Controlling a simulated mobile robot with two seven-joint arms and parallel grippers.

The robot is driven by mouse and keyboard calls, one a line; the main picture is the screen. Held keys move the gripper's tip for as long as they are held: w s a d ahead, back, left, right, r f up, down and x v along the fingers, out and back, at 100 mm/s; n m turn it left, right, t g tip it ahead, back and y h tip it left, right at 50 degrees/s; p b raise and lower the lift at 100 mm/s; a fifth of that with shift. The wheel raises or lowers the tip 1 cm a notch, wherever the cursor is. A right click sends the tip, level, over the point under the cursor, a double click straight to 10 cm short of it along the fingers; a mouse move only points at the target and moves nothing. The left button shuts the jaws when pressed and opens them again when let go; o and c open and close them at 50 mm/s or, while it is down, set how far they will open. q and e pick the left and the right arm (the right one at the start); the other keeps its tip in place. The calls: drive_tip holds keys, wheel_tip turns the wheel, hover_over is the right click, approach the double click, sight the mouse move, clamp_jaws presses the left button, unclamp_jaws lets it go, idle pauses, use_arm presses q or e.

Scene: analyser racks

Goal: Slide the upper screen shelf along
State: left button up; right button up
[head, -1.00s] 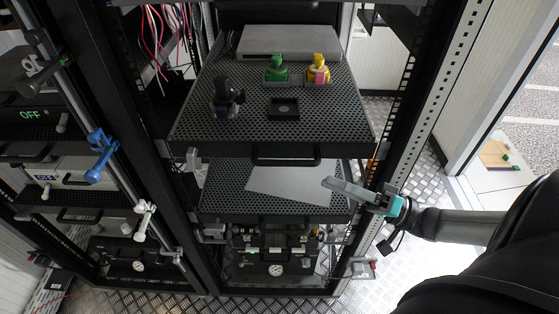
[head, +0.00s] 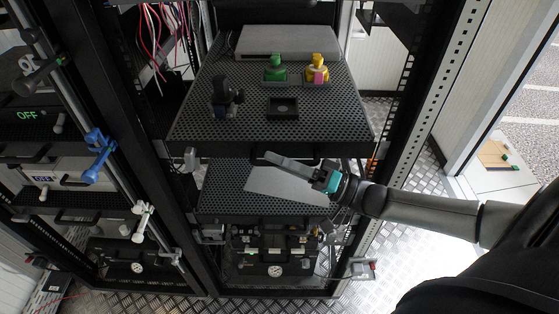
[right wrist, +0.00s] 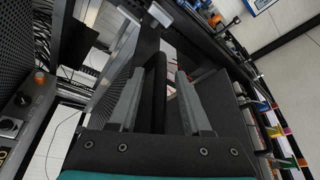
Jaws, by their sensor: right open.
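The upper screen shelf (head: 245,125) is a black perforated shelf pulled out of the middle rack. Its dark front handle (head: 302,155) is partly hidden by my right gripper. My right gripper (head: 272,160) lies across the handle at the shelf's front edge, fingers pointing left. In the right wrist view the two grey fingers (right wrist: 158,95) are apart, with a dark bar (right wrist: 157,85), which looks like the handle, between them. I cannot tell whether either finger touches it. My left gripper is not in view.
The shelf carries a grey flat box (head: 288,40), a green-topped item (head: 276,68), a yellow item (head: 318,67) and a black device (head: 226,95). A lower shelf (head: 222,190) holds a grey plate. A blue clamp (head: 98,143) is on the left rack. Floor is free at the right.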

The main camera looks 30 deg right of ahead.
clamp_jaws()
idle(1.4)
